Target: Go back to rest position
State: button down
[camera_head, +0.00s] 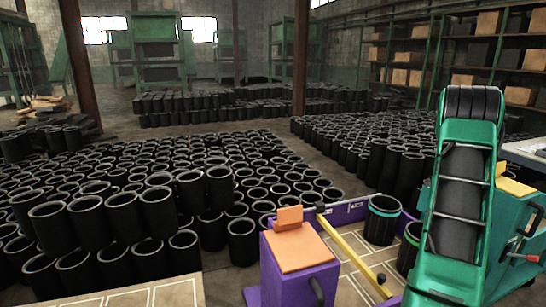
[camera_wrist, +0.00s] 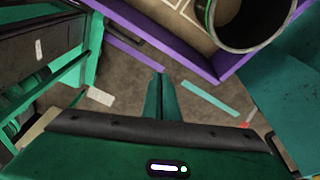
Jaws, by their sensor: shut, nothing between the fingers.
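My gripper (camera_wrist: 161,78) shows in the wrist view as two teal fingers close together, with nothing between them. It points down over bare brown floor, just outside the corner of a purple-walled tray (camera_wrist: 226,68). A black rubber sleeve (camera_wrist: 250,42) with a green band stands inside that tray at the upper right, apart from my fingers. In the head view I cannot make out the fingers. That view shows the purple-walled tray (camera_head: 344,213) at the lower right, with a teal-banded black sleeve (camera_head: 381,226) upright in it.
Beside the tray stands a purple box with an orange top (camera_head: 300,248), near a yellow rail (camera_head: 350,255). A tall green structure with black rollers (camera_head: 465,190) rises at the right. Many black sleeves (camera_head: 110,170) crowd the floor at left and behind. Brown pillars (camera_head: 299,60) stand farther back.

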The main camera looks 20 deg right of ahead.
jog(key=w+a+r+n+t, duration=0.1)
jog(key=a+r+n, duration=0.55)
jog(key=a, duration=0.55)
jog(key=a+r+n, duration=0.6)
jog(key=a+r, duration=0.1)
jog(key=a, duration=0.5)
jog(key=s+a+n, duration=0.6)
jog(key=a, duration=0.5)
jog(key=s+a+f+n+t, duration=0.1)
jog(key=s+a+n, duration=0.5)
jog(key=a, duration=0.5)
jog(key=shift+f+n, duration=0.15)
jog(key=shift+n, duration=0.6)
jog(key=shift+s, duration=0.1)
